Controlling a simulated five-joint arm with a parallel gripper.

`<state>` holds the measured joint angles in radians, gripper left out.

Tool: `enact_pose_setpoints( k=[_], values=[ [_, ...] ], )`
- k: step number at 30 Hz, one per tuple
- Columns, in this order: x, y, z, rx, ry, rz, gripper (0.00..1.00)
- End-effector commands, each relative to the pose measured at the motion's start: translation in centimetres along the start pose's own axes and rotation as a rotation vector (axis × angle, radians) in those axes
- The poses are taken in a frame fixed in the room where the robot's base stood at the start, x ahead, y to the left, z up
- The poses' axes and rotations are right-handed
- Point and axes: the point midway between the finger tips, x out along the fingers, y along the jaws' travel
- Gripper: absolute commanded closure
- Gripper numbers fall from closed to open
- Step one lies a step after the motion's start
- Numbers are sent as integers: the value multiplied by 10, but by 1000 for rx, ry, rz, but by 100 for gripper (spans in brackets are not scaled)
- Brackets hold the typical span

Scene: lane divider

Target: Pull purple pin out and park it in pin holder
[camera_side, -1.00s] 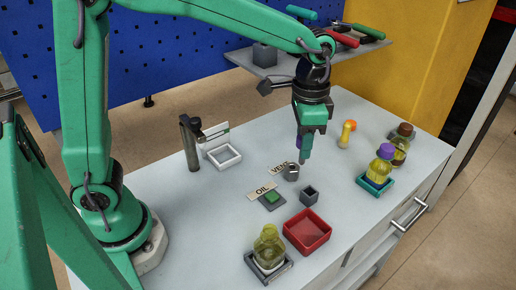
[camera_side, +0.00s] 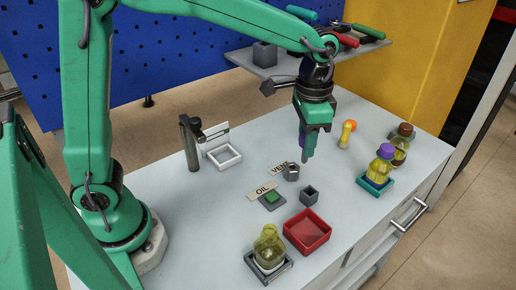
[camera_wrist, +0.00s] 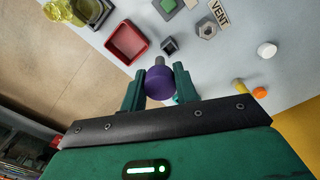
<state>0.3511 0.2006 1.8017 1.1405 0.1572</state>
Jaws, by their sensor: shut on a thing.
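My gripper (camera_side: 308,157) hangs over the bench with its fingers pointing down. It is shut on the purple pin (camera_wrist: 159,83), whose round purple head sits between the fingers in the wrist view, with a short grey shaft beyond it. In the side view only a bit of purple (camera_side: 301,141) shows beside the fingers. A small dark grey square socket (camera_side: 309,196), likely the pin holder, stands below the gripper in the side picture, apart from it. It also shows just past the shaft in the wrist view (camera_wrist: 170,46). A grey hex fitting (camera_side: 291,173) stands by the VENT label.
A red tray (camera_side: 306,231) and a bottle in a grey holder (camera_side: 269,246) stand at the front. A green block (camera_side: 271,197) sits by the OIL label. A white frame (camera_side: 222,155) and dark post (camera_side: 190,145) stand left. Bottles (camera_side: 380,165) and a yellow piece (camera_side: 346,134) stand right.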

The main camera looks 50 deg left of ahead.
Motion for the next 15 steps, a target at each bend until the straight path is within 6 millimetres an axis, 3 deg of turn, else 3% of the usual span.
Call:
enact_pose_setpoints(
  k=[15],
  values=[
    [48, -16, -31, -400, -1, 0, 93]
  ],
)
